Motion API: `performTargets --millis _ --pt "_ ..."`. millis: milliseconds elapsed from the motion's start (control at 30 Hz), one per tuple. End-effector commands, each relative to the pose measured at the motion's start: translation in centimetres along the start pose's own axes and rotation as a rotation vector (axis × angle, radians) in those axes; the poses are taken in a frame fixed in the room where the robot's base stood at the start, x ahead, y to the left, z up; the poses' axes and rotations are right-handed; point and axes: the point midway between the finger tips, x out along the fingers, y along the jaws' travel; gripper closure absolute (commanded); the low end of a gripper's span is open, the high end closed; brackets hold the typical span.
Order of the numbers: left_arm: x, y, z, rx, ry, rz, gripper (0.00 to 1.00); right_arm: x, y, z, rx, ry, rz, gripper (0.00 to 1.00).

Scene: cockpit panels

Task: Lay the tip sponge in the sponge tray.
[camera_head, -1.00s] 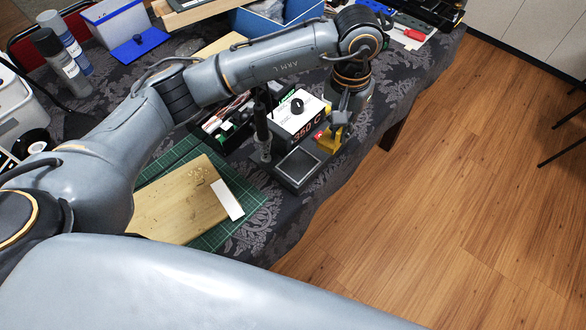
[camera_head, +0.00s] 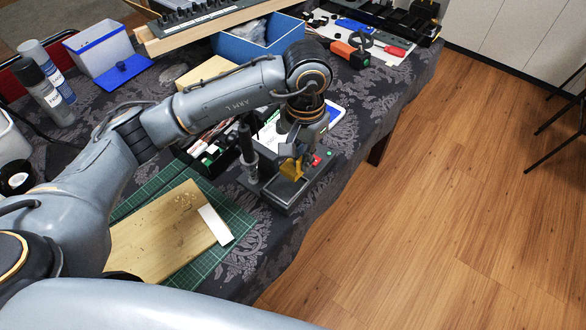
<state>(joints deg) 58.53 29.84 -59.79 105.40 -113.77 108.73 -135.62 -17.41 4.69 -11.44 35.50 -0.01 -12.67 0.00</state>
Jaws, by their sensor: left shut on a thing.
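The tip sponge (camera_head: 291,171) is a small yellow piece, seen tilted below my left gripper. My left gripper (camera_head: 292,157) is shut on it, with the arm reaching in from the left and the wrist pointing down. The sponge tray (camera_head: 279,205) is a small dark grey square tray near the table's front edge. The sponge overlaps the tray's far part in the picture; I cannot tell whether they touch. My right gripper is not in view.
A dark upright iron holder (camera_head: 246,145) stands just left of the tray. The soldering station (camera_head: 268,136) behind is partly hidden by my arm. A wooden board (camera_head: 160,235) lies on a green cutting mat (camera_head: 236,225) to the left. Floor lies beyond the table edge.

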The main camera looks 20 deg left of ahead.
Motion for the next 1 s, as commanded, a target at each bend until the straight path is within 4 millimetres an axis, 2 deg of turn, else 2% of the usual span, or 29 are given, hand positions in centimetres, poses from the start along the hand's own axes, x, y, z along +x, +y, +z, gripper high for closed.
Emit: performTargets --millis 300,500,900,933,1000 --pt "2.7 -1.4 1.8 -0.001 -0.002 0.001 1.00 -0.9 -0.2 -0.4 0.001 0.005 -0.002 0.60" --pt "5.1 -1.2 1.6 0.001 -0.001 0.002 1.00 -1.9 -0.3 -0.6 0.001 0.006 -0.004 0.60" --pt "5.8 -1.3 1.5 0.001 0.002 0.000 1.00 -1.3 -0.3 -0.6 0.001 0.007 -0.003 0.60" --pt "5.8 -1.3 1.5 0.001 0.002 0.000 0.90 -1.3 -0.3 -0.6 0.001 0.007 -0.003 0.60" --pt "5.7 -1.2 1.5 0.001 0.002 0.000 0.75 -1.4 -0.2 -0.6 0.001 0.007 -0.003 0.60"
